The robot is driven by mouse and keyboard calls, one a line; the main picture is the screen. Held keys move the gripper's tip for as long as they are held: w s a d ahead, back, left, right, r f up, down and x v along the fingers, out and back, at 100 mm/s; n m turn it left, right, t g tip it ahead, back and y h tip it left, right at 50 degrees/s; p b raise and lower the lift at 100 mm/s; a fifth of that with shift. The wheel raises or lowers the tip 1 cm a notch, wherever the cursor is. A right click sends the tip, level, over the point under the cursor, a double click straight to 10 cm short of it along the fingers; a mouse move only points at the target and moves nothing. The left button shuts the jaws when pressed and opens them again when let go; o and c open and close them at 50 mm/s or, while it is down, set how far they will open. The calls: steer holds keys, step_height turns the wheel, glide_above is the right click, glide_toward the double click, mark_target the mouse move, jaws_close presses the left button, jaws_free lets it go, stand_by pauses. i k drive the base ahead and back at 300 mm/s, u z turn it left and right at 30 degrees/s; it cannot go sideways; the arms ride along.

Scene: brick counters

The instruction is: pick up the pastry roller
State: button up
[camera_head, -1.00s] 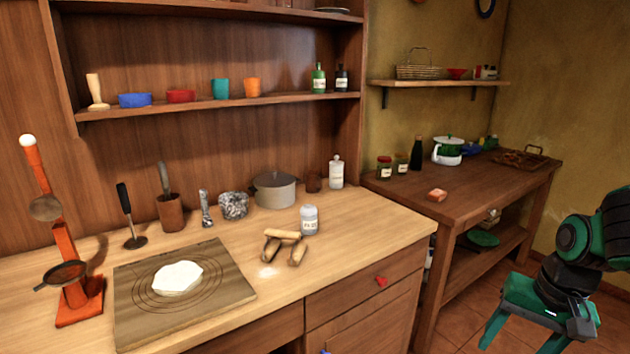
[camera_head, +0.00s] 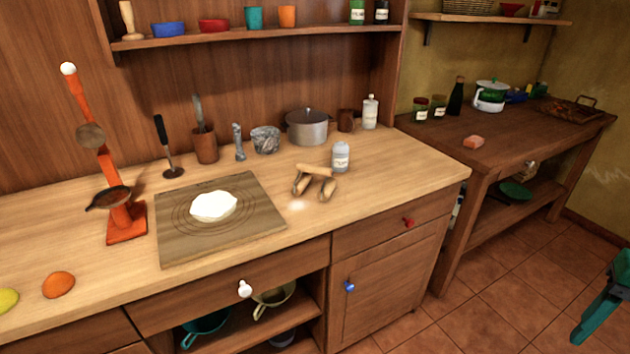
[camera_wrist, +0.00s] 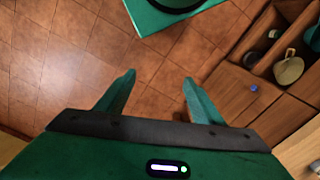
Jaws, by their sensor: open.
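The pastry roller (camera_head: 315,172) is a light wooden tool with a bar across the top and two thick rounded ends below. In the head view only a green part of my arm shows at the right edge. The roller is not visible in the wrist view.
A board (camera_head: 180,240) with white dough (camera_head: 213,206) lies left of the roller. A grey pot (camera_head: 307,127) stands behind it. An orange press (camera_head: 125,220) stands at the left. Drawer knobs stick out in front. The counter right of the roller is clear.

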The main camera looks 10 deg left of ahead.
mark_target(301, 167)
steer(key=u, duration=0.05)
steer(key=k, duration=0.5)
steer(key=u, duration=0.65)
steer(key=i, duration=1.15)
steer(key=z, duration=0.2)
